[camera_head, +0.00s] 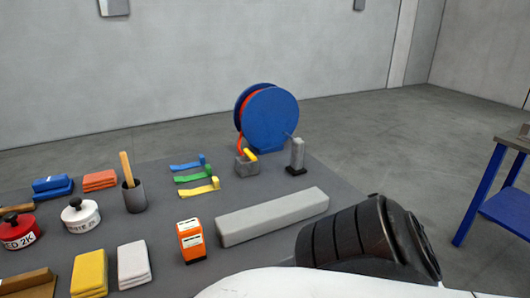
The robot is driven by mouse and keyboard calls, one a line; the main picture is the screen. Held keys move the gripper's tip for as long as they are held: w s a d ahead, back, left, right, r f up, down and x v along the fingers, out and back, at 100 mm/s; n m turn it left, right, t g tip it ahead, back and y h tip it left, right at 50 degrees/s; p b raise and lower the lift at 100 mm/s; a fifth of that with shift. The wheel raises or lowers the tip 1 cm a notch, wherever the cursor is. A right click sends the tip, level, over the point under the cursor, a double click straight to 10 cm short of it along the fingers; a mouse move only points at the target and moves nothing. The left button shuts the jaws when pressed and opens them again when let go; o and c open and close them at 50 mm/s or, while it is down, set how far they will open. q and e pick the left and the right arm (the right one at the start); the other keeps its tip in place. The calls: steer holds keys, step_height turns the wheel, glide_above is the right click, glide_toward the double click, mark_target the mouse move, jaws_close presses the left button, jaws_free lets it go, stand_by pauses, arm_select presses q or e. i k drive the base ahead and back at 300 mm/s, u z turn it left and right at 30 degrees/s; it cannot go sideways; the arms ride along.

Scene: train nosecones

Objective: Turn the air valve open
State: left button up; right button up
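A blue hose reel (270,118) with orange hose stands at the far edge of the grey table. In front of it a small grey block (246,167) bears a yellow piece (250,155) where the orange hose comes down. Right of that, a short grey post (297,153) stands upright on a black foot, with a thin lever-like bar (288,135) pointing up and left at its top. This post may be the air valve; its setting is too small to read. Neither gripper's fingers are in view, and nothing touches the post or reel.
A long grey block (272,216) and an orange box (191,241) lie nearer. Blue, green and yellow (200,188) strips, a grey cup (134,196), tins (80,216) and folded cloths (133,265) fill the left. A blue-legged workbench (505,205) stands right.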

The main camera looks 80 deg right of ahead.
mark_target(247, 155)
steer(key=k, duration=0.6)
steer(key=z, duration=0.9)
